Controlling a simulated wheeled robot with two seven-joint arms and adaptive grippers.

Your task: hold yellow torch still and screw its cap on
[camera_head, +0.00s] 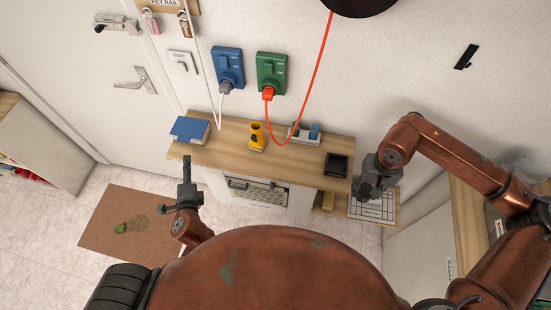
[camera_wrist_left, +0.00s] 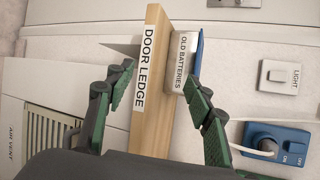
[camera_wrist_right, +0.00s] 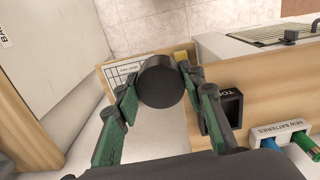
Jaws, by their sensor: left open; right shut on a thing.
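The yellow torch (camera_head: 257,137) stands upright on the wooden ledge (camera_head: 225,150), its upper end dark. My right gripper (camera_head: 368,190) is to the right of the ledge, well apart from the torch. In the right wrist view it is shut on a round black cap (camera_wrist_right: 160,82), held between the green-padded fingertips. My left gripper (camera_head: 187,160) is in front of the ledge's left part. In the left wrist view its fingers (camera_wrist_left: 158,82) are spread and empty, facing the ledge's edge. The torch is not visible in either wrist view.
A blue-topped old batteries box (camera_head: 190,130) stands at the ledge's left. A new batteries box (camera_head: 304,133) and a black tray (camera_head: 337,165) stand right of the torch. A red cable (camera_head: 318,70) hangs behind, from the green socket (camera_head: 271,72). A white gridded pad (camera_head: 373,207) lies below my right gripper.

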